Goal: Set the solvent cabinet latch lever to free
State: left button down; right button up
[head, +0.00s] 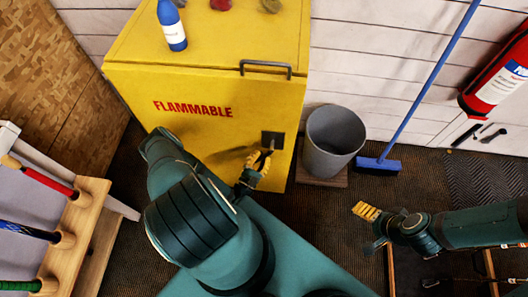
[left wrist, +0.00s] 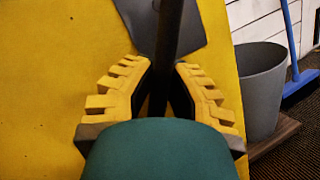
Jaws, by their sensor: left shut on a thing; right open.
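The yellow solvent cabinet (head: 205,85) carries the red word FLAMMABLE on its front. Its dark latch plate (head: 279,136) is at the front's right side. The latch lever (left wrist: 168,45) is a dark bar running up and down between the yellow fingers in the left wrist view. My left gripper (head: 258,162) is shut on the lever just below the plate. The fingers and wrist hide the lever's lower part. No free mark is readable. My right gripper (head: 366,211) is open and empty, low at the right, away from the cabinet.
A grey bin (head: 333,142) stands on a brown base right of the cabinet. A blue broom (head: 378,164) leans on the wall. A fire extinguisher (head: 495,80) is at the right. A blue bottle (head: 172,25) stands on the cabinet top. A wooden rack (head: 92,215) is at the left.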

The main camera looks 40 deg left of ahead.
pick_arm(q)
jog(key=shift+d+f+n, duration=0.1)
jog(key=shift+d+n, duration=0.1)
jog(key=shift+n, duration=0.2)
jog(key=c, duration=0.9)
grip_release()
